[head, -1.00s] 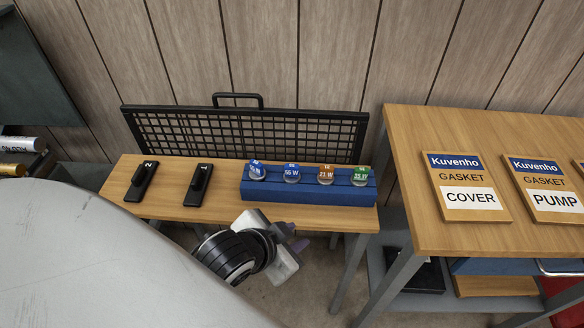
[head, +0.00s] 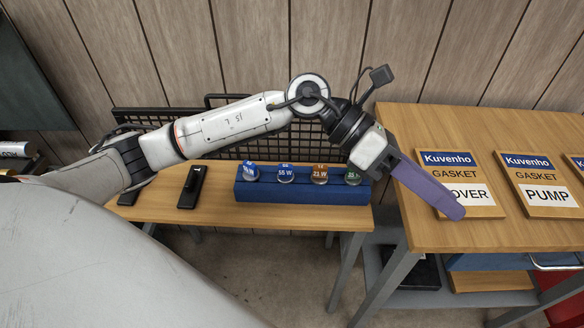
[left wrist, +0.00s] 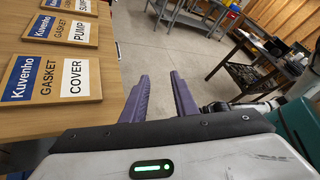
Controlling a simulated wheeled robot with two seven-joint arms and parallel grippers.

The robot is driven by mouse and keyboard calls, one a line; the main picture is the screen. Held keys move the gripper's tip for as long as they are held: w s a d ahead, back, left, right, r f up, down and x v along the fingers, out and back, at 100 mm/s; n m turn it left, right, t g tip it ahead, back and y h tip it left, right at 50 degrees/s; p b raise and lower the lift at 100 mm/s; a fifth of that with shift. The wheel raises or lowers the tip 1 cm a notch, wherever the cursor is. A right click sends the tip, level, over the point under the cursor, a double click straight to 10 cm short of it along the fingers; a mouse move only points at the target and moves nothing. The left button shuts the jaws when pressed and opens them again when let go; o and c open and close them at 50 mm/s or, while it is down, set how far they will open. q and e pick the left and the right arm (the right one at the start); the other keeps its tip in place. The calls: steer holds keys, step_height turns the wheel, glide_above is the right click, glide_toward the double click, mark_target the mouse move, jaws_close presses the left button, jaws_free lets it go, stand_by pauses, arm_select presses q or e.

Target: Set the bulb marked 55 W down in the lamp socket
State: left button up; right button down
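The 55 W bulb (head: 286,173), with a blue label, stands in a blue rack (head: 300,194) on the low wooden bench, second from the left among several bulbs. I cannot make out a lamp socket. My right gripper does not show clearly anywhere.
A black mesh panel (head: 240,150) stands behind the bench.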

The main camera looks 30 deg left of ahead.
arm_select(q)
steer(key=w+a+f+m+y, duration=0.1)
steer(key=w+a+f+y, duration=0.1)
steer(key=a+f+y, duration=0.35)
steer(key=r+y, duration=0.1)
steer(key=y, duration=0.7)
glide_above(285, 166)
steer(key=shift+g, duration=0.4)
step_height(285, 166, down, 9)
steer(key=b, duration=0.6)
steer(key=shift+r, duration=0.2)
steer(key=shift+f+b, duration=0.5)
steer(key=shift+b, duration=0.05)
jaws_close()
steer(key=shift+r+p, duration=0.35)
steer(key=shift+r, duration=0.05)
step_height(285, 166, up, 6)
steer(key=p, duration=0.4)
steer(key=shift+r+p, duration=0.3)
steer(key=shift+f, duration=0.15)
